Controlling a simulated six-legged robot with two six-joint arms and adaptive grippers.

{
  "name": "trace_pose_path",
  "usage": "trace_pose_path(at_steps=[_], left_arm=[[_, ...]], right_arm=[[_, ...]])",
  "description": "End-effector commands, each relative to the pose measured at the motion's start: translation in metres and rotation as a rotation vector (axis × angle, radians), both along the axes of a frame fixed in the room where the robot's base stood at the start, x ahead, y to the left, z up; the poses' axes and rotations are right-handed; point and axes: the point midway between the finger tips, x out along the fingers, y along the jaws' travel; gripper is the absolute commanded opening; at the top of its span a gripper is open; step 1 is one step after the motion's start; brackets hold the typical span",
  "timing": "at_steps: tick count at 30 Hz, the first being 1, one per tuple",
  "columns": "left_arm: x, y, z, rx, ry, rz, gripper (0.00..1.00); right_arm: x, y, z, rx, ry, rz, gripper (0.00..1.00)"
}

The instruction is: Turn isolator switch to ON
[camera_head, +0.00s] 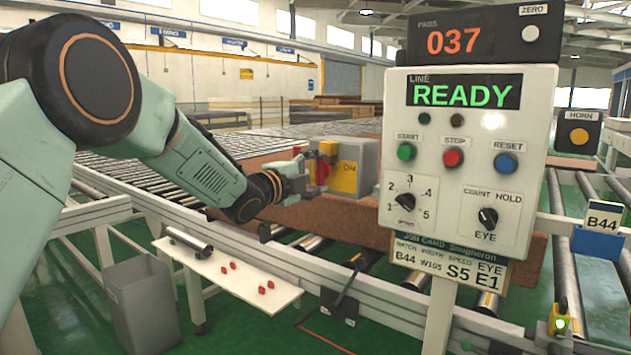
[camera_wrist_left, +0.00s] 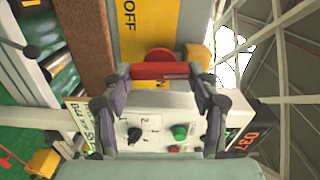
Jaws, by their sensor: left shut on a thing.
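The fingers and handle hide part of the plate. My right gripper is out of view.
The white control panel (camera_head: 460,215) reads READY, with a 037 display (camera_head: 453,41) above. A white shelf (camera_head: 225,275) with small red pieces and a grey bin (camera_head: 140,305) stand below my left arm.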

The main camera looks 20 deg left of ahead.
Motion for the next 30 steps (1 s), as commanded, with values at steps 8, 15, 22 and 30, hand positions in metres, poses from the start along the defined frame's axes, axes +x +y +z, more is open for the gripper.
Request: trace_pose_path(at_steps=[8,15,22,30], left_arm=[[0.0002,-0.0001,-0.0002,0.080,-0.030,0.000,0.29],[0.0002,-0.0001,0.0005,0.097,-0.036,0.000,0.29],[0.0002,-0.0001,0.0008,0.098,-0.037,0.000,0.29],[0.0001,0.0000,0.0005,0.096,-0.036,0.000,0.78]], right_arm=[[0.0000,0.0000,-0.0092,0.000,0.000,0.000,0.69],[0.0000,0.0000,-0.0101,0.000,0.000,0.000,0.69],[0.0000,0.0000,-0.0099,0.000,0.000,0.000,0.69],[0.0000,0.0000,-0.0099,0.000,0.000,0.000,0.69]])
